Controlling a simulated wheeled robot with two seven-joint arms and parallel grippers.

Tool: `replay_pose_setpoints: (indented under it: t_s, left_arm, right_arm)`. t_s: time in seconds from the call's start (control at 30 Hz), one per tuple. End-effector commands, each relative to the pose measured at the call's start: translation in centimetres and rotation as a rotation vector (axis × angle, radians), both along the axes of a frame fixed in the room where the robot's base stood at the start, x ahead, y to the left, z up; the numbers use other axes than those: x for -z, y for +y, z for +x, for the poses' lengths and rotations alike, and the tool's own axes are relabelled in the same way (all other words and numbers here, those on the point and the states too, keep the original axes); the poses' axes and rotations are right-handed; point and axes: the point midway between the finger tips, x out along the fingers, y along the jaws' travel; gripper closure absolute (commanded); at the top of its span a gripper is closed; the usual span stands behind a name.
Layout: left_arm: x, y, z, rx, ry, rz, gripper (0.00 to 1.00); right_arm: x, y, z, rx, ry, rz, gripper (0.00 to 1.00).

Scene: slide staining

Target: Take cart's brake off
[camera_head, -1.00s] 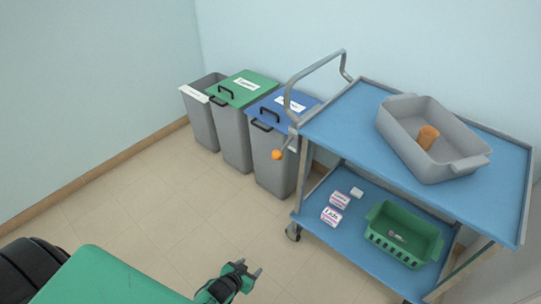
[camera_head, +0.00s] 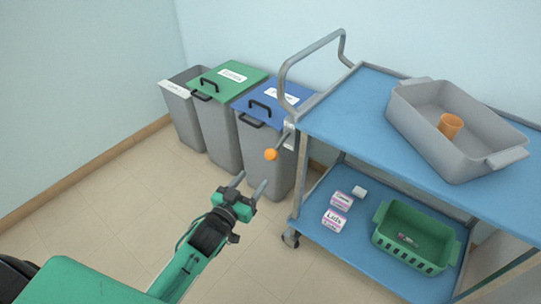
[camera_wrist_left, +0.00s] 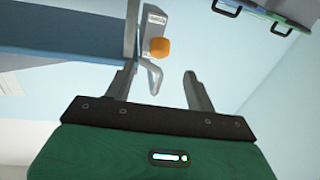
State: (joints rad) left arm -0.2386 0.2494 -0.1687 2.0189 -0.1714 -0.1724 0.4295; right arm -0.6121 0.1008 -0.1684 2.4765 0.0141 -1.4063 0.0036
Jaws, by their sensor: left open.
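The cart (camera_head: 345,118) has blue shelves and a grey push handle (camera_head: 312,62) at its left end. Its brake lever ends in an orange knob (camera_head: 270,154), which sticks out from the cart's left end below the handle. The knob also shows in the left wrist view (camera_wrist_left: 160,48), ahead of the fingertips and between their lines, with a labelled grey plate (camera_wrist_left: 156,22) behind it. My left gripper (camera_head: 249,184) is open and empty, just below and left of the knob, apart from it. My right gripper does not show.
Three bins stand behind by the wall: an open grey one (camera_head: 186,120), a green-lidded one (camera_head: 222,135) and a blue-lidded one (camera_head: 262,165). The cart carries a grey tub (camera_head: 430,140), an orange cup (camera_head: 450,125), a green basket (camera_head: 415,250) and small boxes (camera_head: 334,219). Floor at left is clear.

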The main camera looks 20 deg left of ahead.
Motion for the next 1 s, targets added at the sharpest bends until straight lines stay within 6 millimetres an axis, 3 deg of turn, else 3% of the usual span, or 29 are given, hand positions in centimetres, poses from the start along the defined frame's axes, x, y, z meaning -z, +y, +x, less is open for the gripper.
replay_pose_setpoints:
  t_s: [0.6, 0.8, 1.0]
  left_arm:
    - [0.0, -1.9, 9.7, 0.0, 0.0, 0.0, 0.45]
    - [0.0, -2.3, 11.5, -0.001, 0.001, 0.0, 0.45]
    - [0.1, -2.4, 12.0, -0.001, 0.002, 0.0, 0.45]
  right_arm:
    - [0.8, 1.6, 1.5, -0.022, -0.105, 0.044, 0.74]
    - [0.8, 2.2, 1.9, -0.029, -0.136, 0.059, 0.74]
    - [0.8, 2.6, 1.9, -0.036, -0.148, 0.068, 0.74]
